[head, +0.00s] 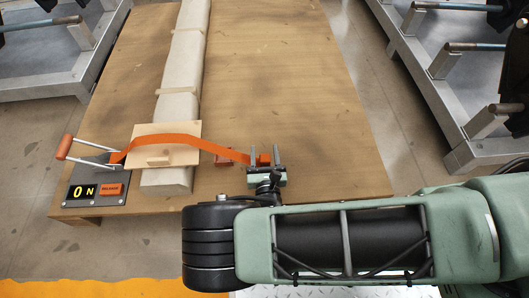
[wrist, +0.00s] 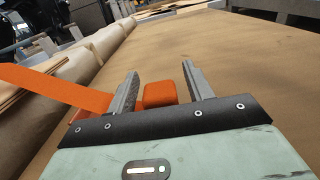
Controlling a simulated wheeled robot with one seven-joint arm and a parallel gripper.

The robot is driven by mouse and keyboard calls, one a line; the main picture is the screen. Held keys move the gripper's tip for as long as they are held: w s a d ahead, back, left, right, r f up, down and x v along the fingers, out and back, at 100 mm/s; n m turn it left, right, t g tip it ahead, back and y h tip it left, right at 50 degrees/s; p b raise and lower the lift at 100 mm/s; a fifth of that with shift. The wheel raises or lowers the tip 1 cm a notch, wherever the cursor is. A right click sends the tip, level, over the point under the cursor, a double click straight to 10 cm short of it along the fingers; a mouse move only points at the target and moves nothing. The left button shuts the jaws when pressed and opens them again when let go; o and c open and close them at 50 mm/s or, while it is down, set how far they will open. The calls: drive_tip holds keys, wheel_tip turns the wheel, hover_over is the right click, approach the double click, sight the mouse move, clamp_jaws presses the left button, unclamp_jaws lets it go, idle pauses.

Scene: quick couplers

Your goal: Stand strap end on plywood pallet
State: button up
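The orange strap (head: 185,140) runs from a lever device at the left, over a pale wood plate, and down to the right. It also crosses the left of the wrist view (wrist: 55,88). Its strap end, an orange block (head: 263,159), lies between the fingers of my gripper (head: 265,157). In the wrist view the strap end (wrist: 159,94) sits between the open fingers (wrist: 162,88), with a clear gap on its right and a narrow one on its left. The plywood pallet (head: 285,65) is the large brown board below. I cannot tell whether the strap end touches it.
A long wrapped bar (head: 182,55) lies along the pallet, with the pale plate (head: 183,131) over it. The lever device (head: 95,190) reads "ON". Metal racks (head: 430,90) stand beyond the pallet. The pallet's right side is clear.

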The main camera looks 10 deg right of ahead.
drive_tip(key=shift+s+r, duration=0.1)
drive_tip(key=shift+r, duration=0.1)
drive_tip(key=s+p, duration=0.4)
drive_tip(key=s, duration=0.7)
drive_tip(key=shift+s+a+p, duration=0.15)
drive_tip(key=shift+s+p, duration=0.15)
drive_tip(key=shift+s, duration=0.1)
drive_tip(key=s+d+r+m+g, duration=0.2)
drive_tip(key=r+m+g, duration=0.4)
drive_tip(key=r+m, duration=0.3)
drive_tip(key=s+d+r+m+g, duration=0.2)
drive_tip(key=r+m, duration=0.7)
drive_tip(key=r, duration=0.9)
drive_tip(key=s+d+r+m+g+y, duration=0.1)
drive_tip(key=d+r+m+g, duration=0.4)
drive_tip(key=r+m+g, duration=0.5)
wheel_tip(320, 180, up, 4)
drive_tip(key=shift+s+d+f, duration=0.1)
drive_tip(key=shift+s+d, duration=0.3)
drive_tip(key=shift+s, duration=0.5)
